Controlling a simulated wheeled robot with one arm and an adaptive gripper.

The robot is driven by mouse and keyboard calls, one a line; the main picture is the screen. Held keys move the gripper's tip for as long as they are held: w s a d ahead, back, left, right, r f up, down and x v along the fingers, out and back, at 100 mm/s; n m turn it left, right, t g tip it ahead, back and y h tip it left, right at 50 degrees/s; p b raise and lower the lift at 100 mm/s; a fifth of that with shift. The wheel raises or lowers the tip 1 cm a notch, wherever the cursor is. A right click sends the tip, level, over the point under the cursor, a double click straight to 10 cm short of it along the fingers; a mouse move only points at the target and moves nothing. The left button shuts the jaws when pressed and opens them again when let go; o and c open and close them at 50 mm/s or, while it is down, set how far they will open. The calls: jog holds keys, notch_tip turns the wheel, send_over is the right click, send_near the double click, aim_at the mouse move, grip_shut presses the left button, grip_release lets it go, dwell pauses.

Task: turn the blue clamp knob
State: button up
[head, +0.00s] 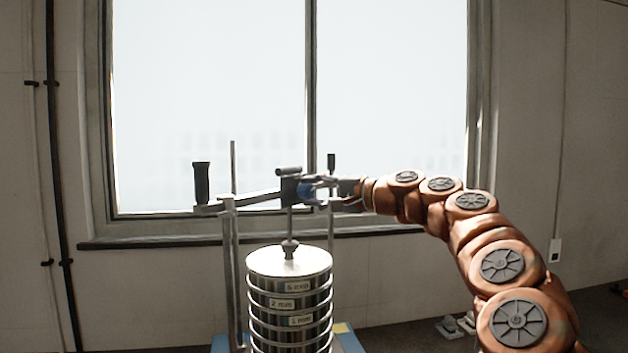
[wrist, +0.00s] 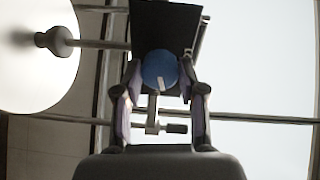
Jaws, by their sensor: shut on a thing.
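The blue clamp knob (wrist: 160,70) is round with a pale mark on its face and sits in front of a dark clamp block (wrist: 165,25) in the wrist view. In the head view the knob (head: 305,189) shows only in part, on the right side of the clamp block above the sieve stack. My gripper (wrist: 160,84) has one finger on each side of the knob and is shut on it. It also shows in the head view (head: 322,187), reaching in from the right.
The sieve stack (head: 290,310) with labelled rings stands below the clamp. A crossbar (head: 250,198) runs between upright rods, with a black handle (head: 202,183) at its left end. The window (head: 210,100) and its sill (head: 160,240) are behind.

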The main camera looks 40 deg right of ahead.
jog(key=shift+m+p, duration=1.2)
jog(key=shift+m, duration=0.3)
jog(key=o, duration=1.1)
jog(key=shift+o, duration=0.2)
jog(key=v, duration=1.2)
jog(key=shift+a, duration=0.1)
